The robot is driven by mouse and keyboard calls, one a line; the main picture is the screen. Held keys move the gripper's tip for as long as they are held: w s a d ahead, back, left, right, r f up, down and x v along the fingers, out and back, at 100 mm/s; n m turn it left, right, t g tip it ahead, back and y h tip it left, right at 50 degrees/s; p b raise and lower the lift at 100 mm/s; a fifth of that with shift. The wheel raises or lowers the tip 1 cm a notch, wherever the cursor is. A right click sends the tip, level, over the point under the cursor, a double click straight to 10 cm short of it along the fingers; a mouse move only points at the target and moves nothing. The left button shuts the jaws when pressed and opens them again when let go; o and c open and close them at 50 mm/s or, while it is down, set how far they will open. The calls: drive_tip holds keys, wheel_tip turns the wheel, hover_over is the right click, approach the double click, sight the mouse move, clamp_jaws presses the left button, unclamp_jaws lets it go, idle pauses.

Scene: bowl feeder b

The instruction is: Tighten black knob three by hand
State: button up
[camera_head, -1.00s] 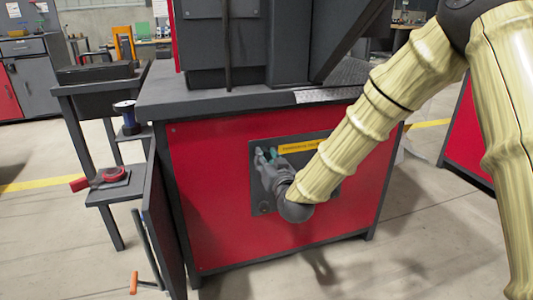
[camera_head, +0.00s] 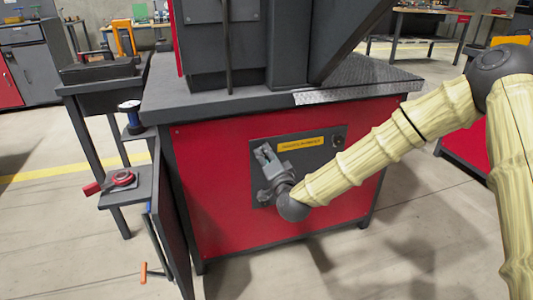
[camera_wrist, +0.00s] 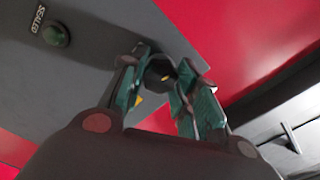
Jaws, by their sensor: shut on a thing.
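A dark grey panel (camera_head: 322,160) is set in the red front of the machine cabinet. In the wrist view a black round knob (camera_wrist: 160,72) with a small yellow mark sits at the panel's edge, between the green-padded fingers of my gripper (camera_wrist: 166,66). My gripper is shut on this knob, with one finger on each side. In the head view my gripper (camera_head: 263,158) is at the upper left of the panel and hides the knob. I cannot read a number on the knob.
A yellow label (camera_head: 301,144) and a small dark fitting (camera_head: 338,141) are right of my gripper. A side stand with a red-handled part (camera_head: 118,180) stands left. Floor in front is clear.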

drive_tip(key=shift+m+p, duration=0.35)
drive_tip(key=shift+m, duration=0.75)
drive_tip(key=o, duration=1)
drive_tip(key=shift+o, duration=0.2)
drive_tip(key=v, duration=1.2)
